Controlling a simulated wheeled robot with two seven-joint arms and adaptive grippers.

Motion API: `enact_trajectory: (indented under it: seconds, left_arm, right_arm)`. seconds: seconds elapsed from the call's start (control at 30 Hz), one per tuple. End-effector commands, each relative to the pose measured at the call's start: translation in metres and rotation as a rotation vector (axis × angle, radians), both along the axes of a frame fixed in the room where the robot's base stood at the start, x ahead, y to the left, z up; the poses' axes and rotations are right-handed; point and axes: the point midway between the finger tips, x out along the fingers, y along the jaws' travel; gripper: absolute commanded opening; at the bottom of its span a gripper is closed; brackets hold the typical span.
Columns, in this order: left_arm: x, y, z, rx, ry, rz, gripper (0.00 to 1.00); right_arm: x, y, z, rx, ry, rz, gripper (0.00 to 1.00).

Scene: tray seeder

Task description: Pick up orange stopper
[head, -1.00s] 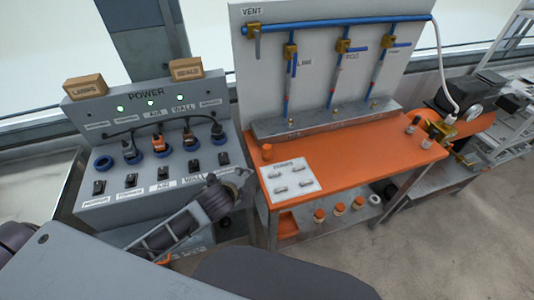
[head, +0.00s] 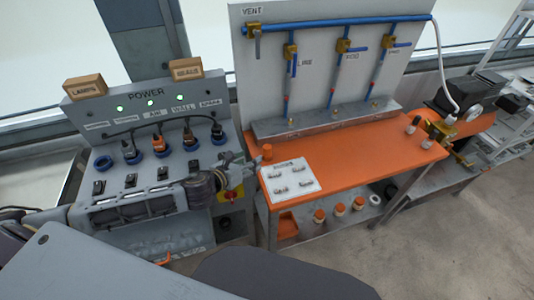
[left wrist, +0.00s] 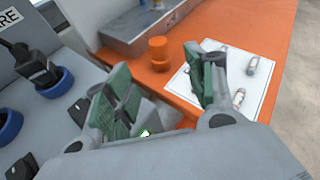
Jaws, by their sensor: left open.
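The orange stopper (head: 267,152) stands upright on the near left part of the orange bench top (head: 345,155), beside the white paper sheet. My left gripper (head: 247,170) is open and empty, just left of the stopper at the bench's left edge. In the left wrist view the stopper (left wrist: 158,55) shows beyond and between the two green-padded fingers (left wrist: 160,78), which are apart from it. My right gripper is not in view.
The white sheet (head: 290,186) with several small parts lies right of the stopper. A metal rail (head: 325,118) and vent panel stand behind. The grey power console (head: 150,125) is on the left. Several orange-capped bottles stand on the lower shelf.

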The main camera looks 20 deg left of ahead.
Motion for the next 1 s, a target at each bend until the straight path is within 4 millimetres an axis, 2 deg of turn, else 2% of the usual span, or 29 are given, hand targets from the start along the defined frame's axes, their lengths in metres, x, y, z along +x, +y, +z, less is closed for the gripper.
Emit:
enact_trajectory:
  seconds: [0.23, 0.7, 1.0]
  left_arm:
    - [0.001, 0.005, 0.003, 0.147, -0.055, -0.104, 0.55]
    - [0.002, 0.004, 0.002, 0.155, -0.058, -0.108, 0.55]
    - [0.017, 0.0, -0.003, 0.151, -0.058, -0.106, 0.55]
  right_arm:
    - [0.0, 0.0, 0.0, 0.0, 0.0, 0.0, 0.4]
    - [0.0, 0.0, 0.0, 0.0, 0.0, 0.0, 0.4]
    - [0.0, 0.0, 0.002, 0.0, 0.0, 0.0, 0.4]
